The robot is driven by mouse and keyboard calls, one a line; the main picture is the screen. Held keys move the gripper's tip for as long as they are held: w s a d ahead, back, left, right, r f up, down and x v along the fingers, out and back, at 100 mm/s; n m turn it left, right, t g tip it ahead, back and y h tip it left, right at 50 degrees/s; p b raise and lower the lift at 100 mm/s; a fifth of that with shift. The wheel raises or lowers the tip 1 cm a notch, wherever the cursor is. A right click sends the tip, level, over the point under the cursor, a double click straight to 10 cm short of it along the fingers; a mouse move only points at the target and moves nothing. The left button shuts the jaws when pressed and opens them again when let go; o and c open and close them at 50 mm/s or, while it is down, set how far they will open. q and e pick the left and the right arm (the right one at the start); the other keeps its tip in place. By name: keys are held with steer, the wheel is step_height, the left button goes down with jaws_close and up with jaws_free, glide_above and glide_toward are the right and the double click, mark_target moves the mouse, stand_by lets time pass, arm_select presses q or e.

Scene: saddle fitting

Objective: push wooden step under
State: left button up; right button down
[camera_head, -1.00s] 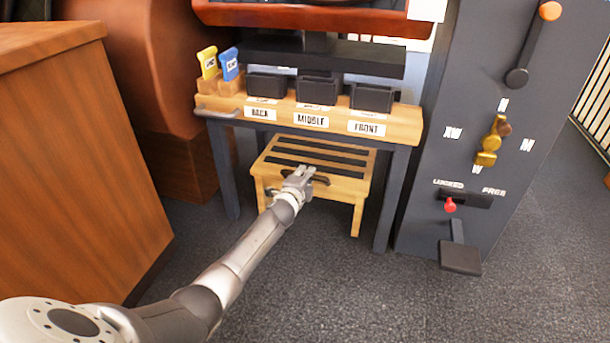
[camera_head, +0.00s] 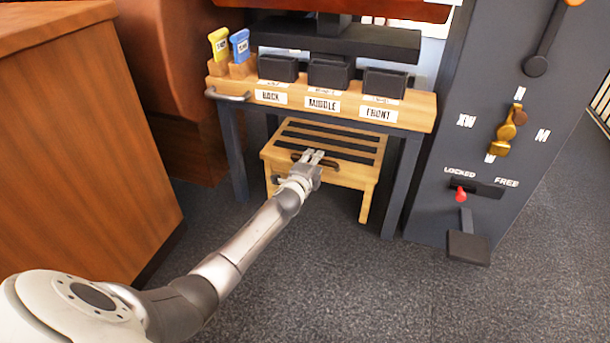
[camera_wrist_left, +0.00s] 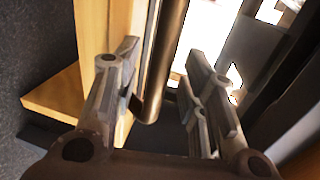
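The wooden step (camera_head: 366,174) is a low light-wood stool with dark strips on top. It stands upright on the floor below the labelled bench, its front legs near the bench's front legs. A dark handle (camera_head: 298,157) is on its front. My left gripper (camera_head: 314,156) is at the step's front edge, by the handle, and covers part of it. In the left wrist view, the fingers (camera_wrist_left: 164,66) are spread apart, with a dark brown bar (camera_wrist_left: 168,40) in the gap, likely the handle. Whether they touch it cannot be told. My right gripper is out of view.
The bench (camera_head: 417,114) has dark legs on both sides of the step and carries black bins and yellow and blue tags. A dark lever panel (camera_head: 440,200) with a low pedal (camera_head: 468,246) stands right. A wooden cabinet (camera_head: 80,150) stands left. The front floor is clear.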

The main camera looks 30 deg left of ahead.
arm_select(q)
steer(key=v, duration=0.9)
steer(key=shift+s+r, duration=0.15)
steer(key=shift+s, duration=0.05)
steer(key=shift+d, duration=0.15)
